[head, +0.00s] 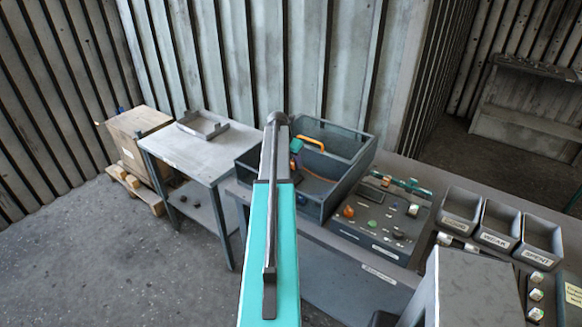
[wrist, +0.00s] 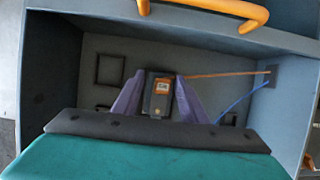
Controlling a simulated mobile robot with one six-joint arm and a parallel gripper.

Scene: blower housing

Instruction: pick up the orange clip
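My gripper (wrist: 160,76) reaches down into a grey open box (wrist: 60,60), its two purple fingers spread apart. An orange lead (wrist: 222,74) and a blue lead (wrist: 240,104) run from near the fingers to a dark plate on the right. In the head view my arm hides much of the box (head: 350,185).
An orange bar handle (wrist: 215,8) crosses the box near its far side; the box walls surround my gripper. To the right are a grey board (head: 345,229) with several small parts and three labelled bins (head: 497,222). A side table (head: 185,150) stands left.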

